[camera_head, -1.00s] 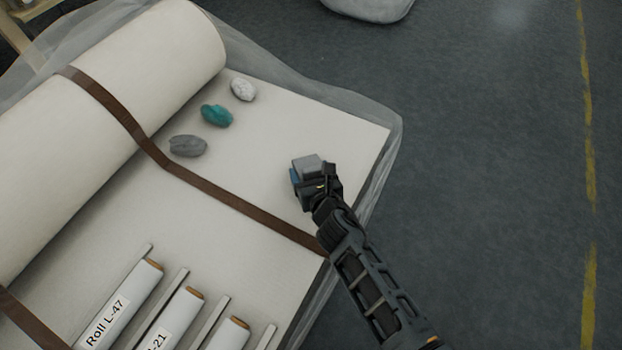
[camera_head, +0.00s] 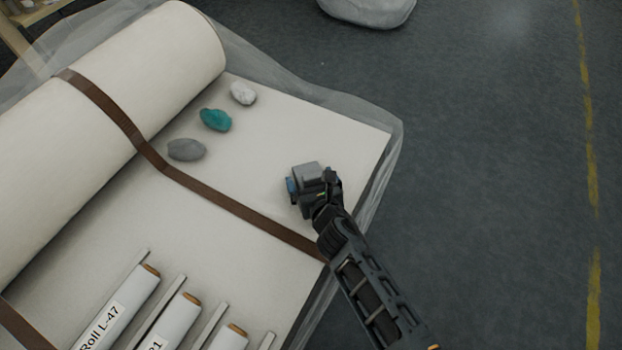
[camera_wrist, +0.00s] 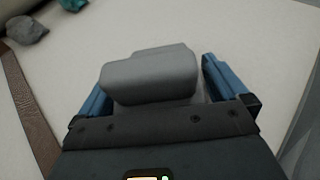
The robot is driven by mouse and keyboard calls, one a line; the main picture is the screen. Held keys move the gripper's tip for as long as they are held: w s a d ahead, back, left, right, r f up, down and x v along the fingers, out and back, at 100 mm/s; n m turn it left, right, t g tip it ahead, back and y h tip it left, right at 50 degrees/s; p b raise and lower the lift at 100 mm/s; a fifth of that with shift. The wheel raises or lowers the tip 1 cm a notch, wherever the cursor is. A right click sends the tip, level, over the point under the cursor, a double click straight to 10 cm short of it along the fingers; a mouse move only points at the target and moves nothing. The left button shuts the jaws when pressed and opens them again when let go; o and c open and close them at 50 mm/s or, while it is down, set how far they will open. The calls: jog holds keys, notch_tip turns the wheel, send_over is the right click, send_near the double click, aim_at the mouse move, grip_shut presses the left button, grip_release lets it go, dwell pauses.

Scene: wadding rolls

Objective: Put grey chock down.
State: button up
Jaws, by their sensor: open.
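The grey chock (camera_head: 313,172) is a block with a stepped top, at my gripper on the pale flat wadding sheet. In the wrist view the chock (camera_wrist: 150,75) sits between the two blue fingers, with a visible gap on its right side. My gripper (camera_head: 306,183) is open around it, low over the sheet; the wrist view also shows my gripper (camera_wrist: 160,82). The chock's underside is hidden, so its contact with the sheet cannot be seen clearly.
A grey stone (camera_head: 186,149), a teal stone (camera_head: 216,119) and a white stone (camera_head: 243,93) lie beside the large roll (camera_head: 120,75). A brown strap (camera_head: 235,208) crosses the sheet (camera_head: 335,130). Labelled small rolls (camera_head: 118,312) lie at front. Bare sheet surrounds the chock.

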jog(key=p+v, duration=0.3)
jog(key=v, duration=0.9)
jog(key=shift+d+r, duration=0.1)
jog(key=shift+r, duration=0.15)
